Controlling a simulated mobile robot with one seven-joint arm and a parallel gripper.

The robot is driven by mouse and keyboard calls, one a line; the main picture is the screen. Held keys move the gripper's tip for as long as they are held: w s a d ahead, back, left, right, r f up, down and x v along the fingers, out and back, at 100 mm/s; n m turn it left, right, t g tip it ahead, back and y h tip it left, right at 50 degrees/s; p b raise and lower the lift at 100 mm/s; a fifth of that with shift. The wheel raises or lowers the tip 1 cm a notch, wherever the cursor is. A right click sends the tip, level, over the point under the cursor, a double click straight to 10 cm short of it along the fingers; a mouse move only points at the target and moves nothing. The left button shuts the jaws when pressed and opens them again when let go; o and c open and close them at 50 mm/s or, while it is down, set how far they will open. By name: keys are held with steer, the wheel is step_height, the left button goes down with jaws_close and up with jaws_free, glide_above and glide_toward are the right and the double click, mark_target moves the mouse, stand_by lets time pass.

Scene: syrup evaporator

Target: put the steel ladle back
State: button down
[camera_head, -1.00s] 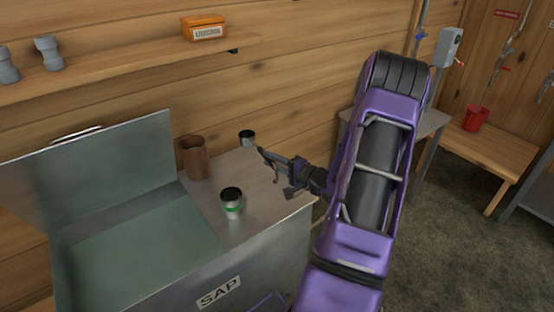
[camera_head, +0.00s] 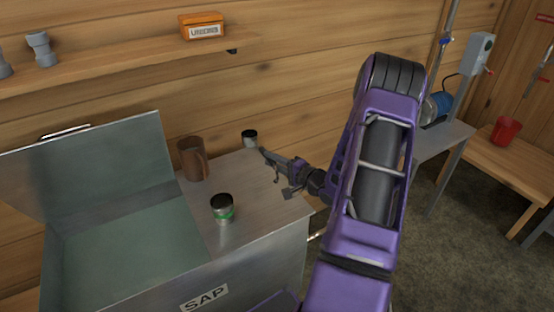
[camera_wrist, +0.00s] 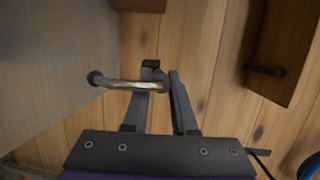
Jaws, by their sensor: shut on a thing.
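The steel ladle (camera_head: 249,140) shows in the head view as a small steel cup with a dark mouth, just beyond my fingertips. My gripper (camera_head: 266,156) is shut on it, in front of the plank wall and above the back of the SAP tank's counter in the picture. In the wrist view, a thin curved metal rod, seemingly the ladle's handle (camera_wrist: 125,83), lies between the fingers of my gripper (camera_wrist: 163,78). The ladle's lower part is not clear there. A small dark hook (camera_head: 232,51) sits under the wall shelf (camera_head: 130,62).
An orange box (camera_head: 202,27) is on the shelf. A red bucket (camera_head: 506,130) stands on a bench at right.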

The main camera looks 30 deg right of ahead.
steer(key=shift+w+d+f, duration=0.15)
steer(key=shift+d, duration=0.05)
steer(key=shift+f, duration=0.1)
step_height(320, 180, down, 10)
steer(key=b, duration=0.8)
steer(key=shift+f, duration=0.1)
stand_by(0.3)
steer(key=c, duration=0.6)
jaws_free()
steer(key=shift+c, duration=0.2)
steer(key=p+v, duration=0.1)
steer(key=v, duration=1.6)
